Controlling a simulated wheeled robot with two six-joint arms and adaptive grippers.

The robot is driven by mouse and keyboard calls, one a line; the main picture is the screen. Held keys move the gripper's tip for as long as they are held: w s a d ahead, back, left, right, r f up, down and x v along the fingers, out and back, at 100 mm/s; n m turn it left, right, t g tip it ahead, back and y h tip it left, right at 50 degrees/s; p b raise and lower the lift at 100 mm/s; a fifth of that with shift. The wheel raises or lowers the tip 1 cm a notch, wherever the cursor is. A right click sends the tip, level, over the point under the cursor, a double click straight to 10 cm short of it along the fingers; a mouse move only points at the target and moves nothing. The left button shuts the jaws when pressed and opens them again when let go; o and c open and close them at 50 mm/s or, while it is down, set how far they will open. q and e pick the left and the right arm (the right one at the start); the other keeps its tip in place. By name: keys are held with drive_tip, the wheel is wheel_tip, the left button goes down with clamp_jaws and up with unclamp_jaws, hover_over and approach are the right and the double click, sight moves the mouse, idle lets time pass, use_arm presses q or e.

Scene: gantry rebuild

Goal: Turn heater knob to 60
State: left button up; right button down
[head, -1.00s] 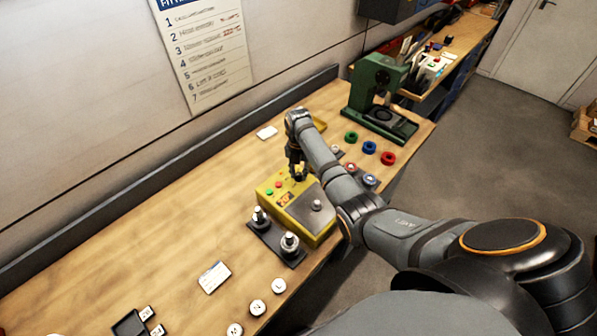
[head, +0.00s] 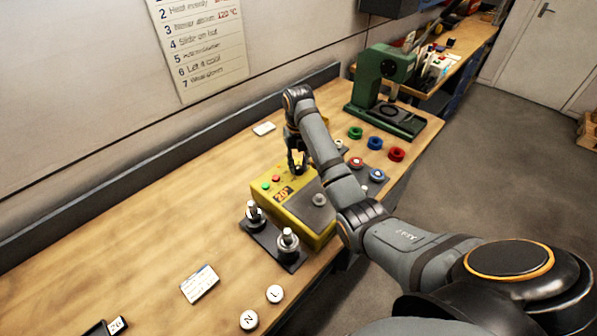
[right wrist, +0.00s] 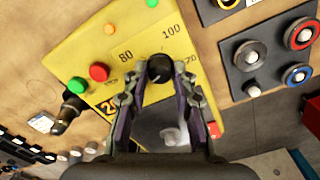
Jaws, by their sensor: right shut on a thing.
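The yellow heater (head: 258,192) sits on the bench, with a green and a red button and an orange display (head: 282,193). In the right wrist view the heater's yellow face (right wrist: 95,50) carries the dial marks 80 and 100, with another number partly hidden at right. The display (right wrist: 109,106) seems to read 20. The black knob (right wrist: 159,67) is between the fingertips of my right gripper (right wrist: 160,76), which is shut on it. The knob's pointer cannot be made out. In the head view the right gripper (head: 297,160) reaches down at the heater's far end. My left gripper is not in view.
A dark plate with two metal posts (head: 287,240) stands close in front of the heater. Green, blue and red rings (head: 375,143) lie to the right, before a green press (head: 385,90). White discs (head: 249,320) and a card (head: 200,284) lie nearer. The bench's left middle is clear.

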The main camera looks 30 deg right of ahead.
drive_tip(key=shift+r, duration=0.15)
drive_tip(key=c, duration=1.1)
unclamp_jaws()
drive_tip(key=shift+o, duration=0.2)
